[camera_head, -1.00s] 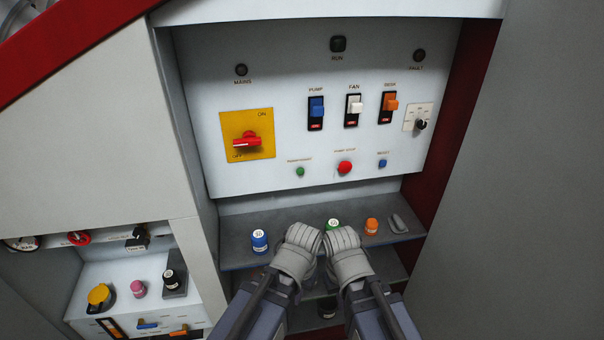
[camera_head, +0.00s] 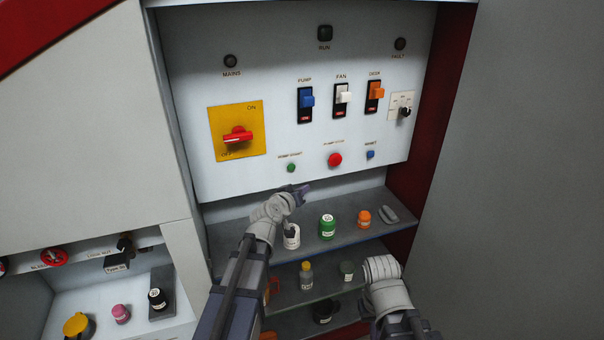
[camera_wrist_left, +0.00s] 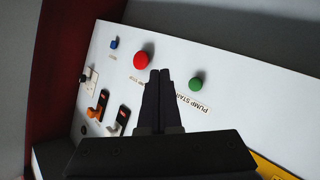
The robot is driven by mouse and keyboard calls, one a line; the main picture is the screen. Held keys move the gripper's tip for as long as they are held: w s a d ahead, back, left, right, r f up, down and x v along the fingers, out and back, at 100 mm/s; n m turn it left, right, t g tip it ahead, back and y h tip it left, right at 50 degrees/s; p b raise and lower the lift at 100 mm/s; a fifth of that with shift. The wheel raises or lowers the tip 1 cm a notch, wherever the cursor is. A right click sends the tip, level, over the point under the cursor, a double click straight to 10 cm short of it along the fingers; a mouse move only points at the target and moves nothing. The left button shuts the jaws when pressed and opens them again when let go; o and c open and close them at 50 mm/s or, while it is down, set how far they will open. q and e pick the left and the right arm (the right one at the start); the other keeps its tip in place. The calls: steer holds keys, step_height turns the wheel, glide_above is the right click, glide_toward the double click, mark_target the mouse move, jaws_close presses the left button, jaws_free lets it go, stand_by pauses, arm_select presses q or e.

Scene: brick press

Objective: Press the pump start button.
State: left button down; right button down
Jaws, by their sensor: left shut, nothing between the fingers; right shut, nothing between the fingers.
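The pump start button (camera_head: 291,168) is a small green knob low on the white panel (camera_head: 380,150), under a small printed label. It also shows in the left wrist view (camera_wrist_left: 196,83), right of the fingertips and clear of them. My left gripper (camera_head: 305,188) is shut and empty, its tip just below and right of the green button in the head view. In the left wrist view its closed fingers (camera_wrist_left: 161,76) point at the panel between the red and green buttons. My right gripper (camera_head: 381,268) is shut, low and away from the panel, in front of the shelves.
A red button (camera_head: 335,160) and a blue button (camera_head: 370,155) sit to the right of the green one. A red rotary switch (camera_head: 237,135) is on a yellow plate. Several small jars, including a green one (camera_head: 327,226), stand on the shelf below.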

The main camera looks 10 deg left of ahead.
mark_target(291, 171)
arm_select(q)
steer(key=shift+w+a+r, duration=0.1)
steer(key=shift+a, duration=0.05)
steer(key=shift+w+a, duration=0.8)
steer(key=shift+w, duration=0.4)
steer(key=shift+w+a, duration=0.85)
steer(key=shift+w, duration=0.4)
steer(key=shift+w+a, duration=0.8)
steer(key=shift+w, duration=0.4)
steer(key=shift+w, duration=0.15)
steer(key=shift+w+a, duration=0.2)
steer(key=shift+a, duration=0.05)
steer(key=shift+w+a, duration=0.3)
steer(key=shift+w, duration=0.15)
stand_by(0.3)
steer(key=shift+s+d, duration=0.15)
steer(key=shift+s, duration=0.05)
steer(key=shift+s+d, duration=0.4)
steer(key=shift+s, duration=0.2)
